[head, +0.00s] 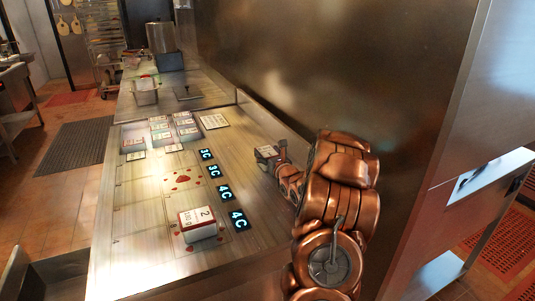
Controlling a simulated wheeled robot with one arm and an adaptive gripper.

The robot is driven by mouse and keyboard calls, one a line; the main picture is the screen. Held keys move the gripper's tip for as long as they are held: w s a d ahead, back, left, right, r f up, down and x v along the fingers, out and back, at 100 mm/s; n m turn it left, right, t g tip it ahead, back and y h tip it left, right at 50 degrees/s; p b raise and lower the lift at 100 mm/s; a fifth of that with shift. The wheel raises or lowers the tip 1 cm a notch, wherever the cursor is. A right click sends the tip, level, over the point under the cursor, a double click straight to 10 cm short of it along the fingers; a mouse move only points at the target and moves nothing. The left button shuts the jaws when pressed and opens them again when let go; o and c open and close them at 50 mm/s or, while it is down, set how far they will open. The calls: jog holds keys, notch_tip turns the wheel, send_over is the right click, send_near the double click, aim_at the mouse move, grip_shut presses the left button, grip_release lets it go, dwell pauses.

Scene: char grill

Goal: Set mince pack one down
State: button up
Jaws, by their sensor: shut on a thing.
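My gripper (277,161) is at the end of my copper arm, over the right part of the steel counter near the wall. It is shut on a small pale pack (266,152), taken to be mince pack one, though its label is too small to read. The fingers and arm hide part of the pack. Whether the pack touches the counter cannot be told. Another pack (198,216), white on top and marked with a 2, sits at the near part of the counter, apart from my gripper.
Several pale packs (160,124) stand grouped farther back on the steel counter (135,225). A column of dark displays (224,192) reads 3C and 4C. The steel wall (330,80) rises close behind my gripper.

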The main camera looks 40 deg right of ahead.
jog(key=shift+f, duration=0.1)
jog(key=o, duration=1.4)
jog(key=shift+r, duration=0.25)
jog(key=b+v, duration=0.2)
jog(key=v, duration=1)
jog(key=shift+f+b, duration=0.1)
jog(key=shift+b, duration=0.2)
